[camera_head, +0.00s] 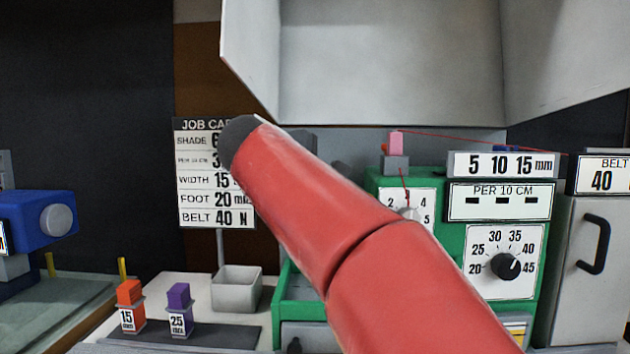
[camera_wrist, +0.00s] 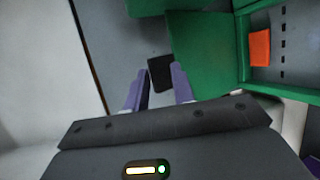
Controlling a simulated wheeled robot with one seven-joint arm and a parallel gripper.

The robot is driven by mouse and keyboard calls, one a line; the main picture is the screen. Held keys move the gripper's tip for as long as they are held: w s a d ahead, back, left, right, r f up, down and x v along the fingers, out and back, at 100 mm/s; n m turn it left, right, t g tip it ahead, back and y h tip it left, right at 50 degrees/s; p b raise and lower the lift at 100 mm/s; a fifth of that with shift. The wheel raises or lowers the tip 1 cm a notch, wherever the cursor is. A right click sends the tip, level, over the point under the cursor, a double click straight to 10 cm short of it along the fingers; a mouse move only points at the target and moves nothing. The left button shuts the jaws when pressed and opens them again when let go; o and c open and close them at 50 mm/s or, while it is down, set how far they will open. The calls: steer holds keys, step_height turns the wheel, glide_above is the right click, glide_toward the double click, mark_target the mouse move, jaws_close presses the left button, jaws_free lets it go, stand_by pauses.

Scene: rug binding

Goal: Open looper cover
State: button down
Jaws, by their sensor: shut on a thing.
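The green machine (camera_head: 452,250) stands at centre right in the head view, partly behind my red arm. A grey panel with a small black knob (camera_head: 294,345) shows low on its front; I cannot tell for sure that this is the looper cover. In the wrist view my gripper (camera_wrist: 160,86) has its two purple fingers on either side of a dark block (camera_wrist: 160,73) and is shut on it. What the block belongs to is unclear. Green machine parts (camera_wrist: 205,50) lie just beyond and to the right. My gripper is hidden in the head view.
A grey open bin (camera_head: 237,290), an orange block (camera_head: 129,292) and a purple block (camera_head: 179,296) stand left of the machine. A job card (camera_head: 205,222) stands behind. A grey cabinet (camera_head: 590,290) is at right. A large grey box shape (camera_head: 395,65) hangs above.

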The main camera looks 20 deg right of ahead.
steer(key=shift+w+d+r+g, duration=0.15)
steer(key=shift+w+g, duration=0.15)
steer(key=shift+w, duration=0.2)
steer(key=c, duration=1.5)
jaws_free()
steer(key=shift+w, duration=0.1)
steer(key=v, duration=0.7)
steer(key=shift+s+r, duration=0.1)
steer(key=shift+s, duration=0.25)
